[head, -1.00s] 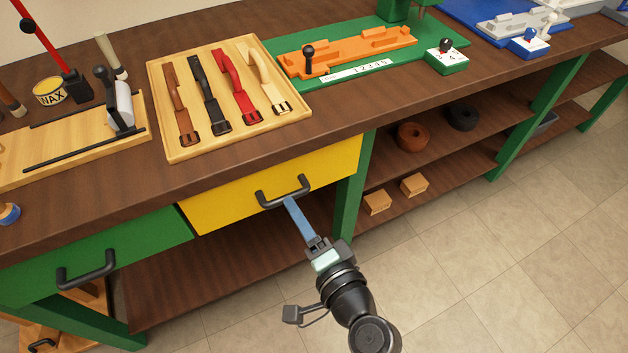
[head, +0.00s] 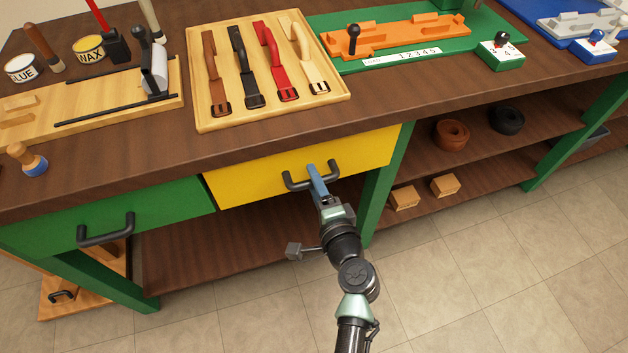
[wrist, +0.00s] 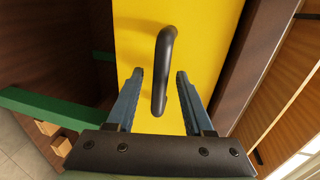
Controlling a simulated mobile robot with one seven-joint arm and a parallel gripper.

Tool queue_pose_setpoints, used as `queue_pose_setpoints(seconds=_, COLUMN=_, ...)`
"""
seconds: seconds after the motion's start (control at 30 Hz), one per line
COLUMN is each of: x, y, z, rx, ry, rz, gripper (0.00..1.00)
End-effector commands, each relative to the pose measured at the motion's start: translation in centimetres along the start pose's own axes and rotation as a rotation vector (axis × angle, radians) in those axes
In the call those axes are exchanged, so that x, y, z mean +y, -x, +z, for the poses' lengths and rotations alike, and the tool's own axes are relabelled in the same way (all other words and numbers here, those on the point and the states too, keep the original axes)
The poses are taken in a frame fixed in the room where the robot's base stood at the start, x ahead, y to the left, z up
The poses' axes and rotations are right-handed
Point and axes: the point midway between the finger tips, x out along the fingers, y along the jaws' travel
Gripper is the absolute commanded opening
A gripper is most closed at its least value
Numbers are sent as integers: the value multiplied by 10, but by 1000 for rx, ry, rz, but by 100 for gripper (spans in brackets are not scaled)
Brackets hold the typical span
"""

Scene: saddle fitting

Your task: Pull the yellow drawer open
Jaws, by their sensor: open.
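The yellow drawer (head: 250,181) is closed under the bench top, with a black bar handle (head: 297,187) on its front. In the wrist view the yellow front (wrist: 198,32) fills the middle and the handle (wrist: 162,75) runs toward the camera. My gripper (head: 314,178) is at the drawer front, its blue fingers at the handle. In the wrist view my gripper (wrist: 160,85) is open, with one finger on each side of the handle bar. Gaps show between the bar and both fingers.
A green drawer (head: 150,215) with a black handle is left of the yellow one. A green bench leg (head: 384,190) stands just right of it. A strap tray (head: 205,120) lies on the bench top. The floor in front (head: 480,270) is clear.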

Motion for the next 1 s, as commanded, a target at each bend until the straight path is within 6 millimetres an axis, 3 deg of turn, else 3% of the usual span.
queue_pose_setpoints(seconds=0.37, x=0, y=-6, z=0, rx=-1, ry=1, rz=0, gripper=52)
queue_pose_setpoints(seconds=0.67, x=0, y=-6, z=0, rx=-1, ry=1, rz=0, gripper=0)
queue_pose_setpoints(seconds=1.0, x=0, y=-6, z=0, rx=0, ry=0, rz=0, gripper=0)
